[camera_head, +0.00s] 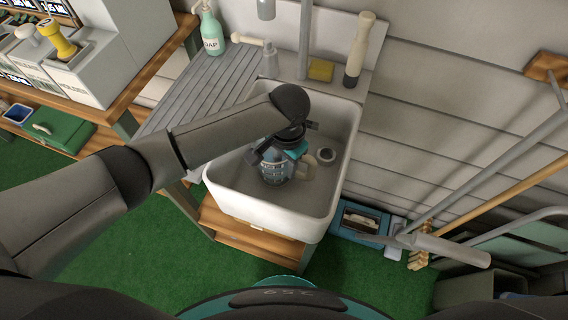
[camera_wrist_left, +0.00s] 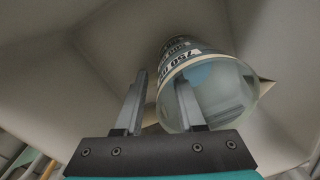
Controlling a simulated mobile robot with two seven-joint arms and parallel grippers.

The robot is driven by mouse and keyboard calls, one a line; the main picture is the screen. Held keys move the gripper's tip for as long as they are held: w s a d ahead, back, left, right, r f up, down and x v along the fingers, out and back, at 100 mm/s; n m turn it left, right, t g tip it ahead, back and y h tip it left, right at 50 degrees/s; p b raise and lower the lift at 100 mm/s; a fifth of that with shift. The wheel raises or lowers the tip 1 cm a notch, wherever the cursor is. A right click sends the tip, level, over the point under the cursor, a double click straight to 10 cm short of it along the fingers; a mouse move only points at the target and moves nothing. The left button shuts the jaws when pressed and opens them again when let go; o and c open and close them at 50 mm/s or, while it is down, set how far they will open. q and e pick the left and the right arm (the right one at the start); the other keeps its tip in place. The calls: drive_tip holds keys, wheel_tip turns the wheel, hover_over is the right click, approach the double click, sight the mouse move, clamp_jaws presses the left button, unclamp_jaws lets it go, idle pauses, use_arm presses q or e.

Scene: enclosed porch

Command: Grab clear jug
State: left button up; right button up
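The clear jug (camera_head: 274,174), with dark printed markings and a pale handle, stands in the white sink (camera_head: 225,190). My left arm reaches over the sink from the left, and my left gripper (camera_head: 267,157) is at the jug's upper part, partly hiding it. In the left wrist view the jug (camera_wrist_left: 232,88) shows its round open rim towards the camera. My left gripper (camera_wrist_left: 161,78) has its two fingers apart. The right finger overlaps the jug's mouth; whether it touches the wall I cannot tell. The left finger is outside the jug. My right gripper is not in view.
Long-handled tools (camera_head: 500,175) lean at the right. Green floor (camera_head: 385,280) is clear in front.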

sight(286, 178)
use_arm(q)
drive_tip(key=f, duration=0.1)
drive_tip(key=f+b, duration=0.1)
drive_tip(key=f, duration=0.2)
drive_tip(key=shift+w+d+f, duration=0.1)
drive_tip(key=shift+w+f, duration=0.05)
drive_tip(key=shift+w, duration=0.15)
drive_tip(key=shift+c, duration=0.2)
clamp_jaws()
idle(0.9)
